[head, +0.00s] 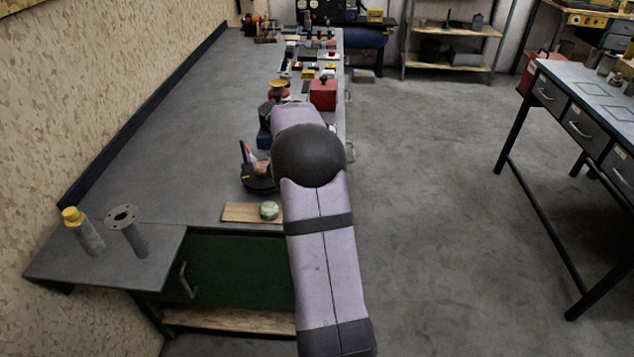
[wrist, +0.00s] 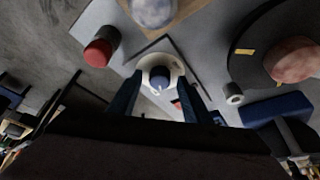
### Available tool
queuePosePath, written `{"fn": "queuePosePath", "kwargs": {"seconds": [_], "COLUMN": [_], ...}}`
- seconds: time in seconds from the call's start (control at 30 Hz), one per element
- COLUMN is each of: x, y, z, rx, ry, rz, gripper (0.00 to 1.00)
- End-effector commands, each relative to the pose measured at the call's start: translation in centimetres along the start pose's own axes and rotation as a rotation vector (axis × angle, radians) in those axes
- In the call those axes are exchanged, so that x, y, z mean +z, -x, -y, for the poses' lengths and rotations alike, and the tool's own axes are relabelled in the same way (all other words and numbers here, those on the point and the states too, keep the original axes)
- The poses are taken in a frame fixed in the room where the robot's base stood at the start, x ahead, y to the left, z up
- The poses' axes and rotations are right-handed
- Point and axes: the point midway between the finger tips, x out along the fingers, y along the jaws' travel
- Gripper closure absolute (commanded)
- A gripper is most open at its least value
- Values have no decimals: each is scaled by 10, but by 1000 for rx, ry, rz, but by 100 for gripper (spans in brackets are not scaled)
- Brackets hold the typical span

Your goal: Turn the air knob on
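In the wrist view, the air knob (wrist: 158,66) shows as a pale round ring with a dark centre and a blue part with a white mark. It sits on a light grey plate (wrist: 128,75). My gripper (wrist: 159,77) is open, with one dark blue finger on each side of the knob. I cannot tell whether the fingers touch it. A red button (wrist: 98,52) stands on the same plate, left of the knob. In the head view my arm hides the knob and the gripper.
A wooden board (head: 238,212) with a pale round object (head: 269,210) lies at the bench's near edge; the object also shows in the wrist view (wrist: 153,10). A black disc (head: 258,184) bears a pinkish lump. Several small items crowd the far bench. The bench's left side (head: 170,120) is clear.

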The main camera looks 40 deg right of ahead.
Motion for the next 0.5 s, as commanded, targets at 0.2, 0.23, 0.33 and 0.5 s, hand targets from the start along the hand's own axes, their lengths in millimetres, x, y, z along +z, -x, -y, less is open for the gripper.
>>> {"fn": "queuePosePath", "kwargs": {"seconds": [0.2, 0.23, 0.33, 0.5], "x": [0, 0, 0, 0], "y": [4, 6, 17, 40], "z": [0, 0, 0, 1], "rx": [0, -1, -2, -3], "ry": [1, 1, 1, 1], "rz": [-1, -1, -2, -2], "gripper": [55, 55, 55, 55]}}
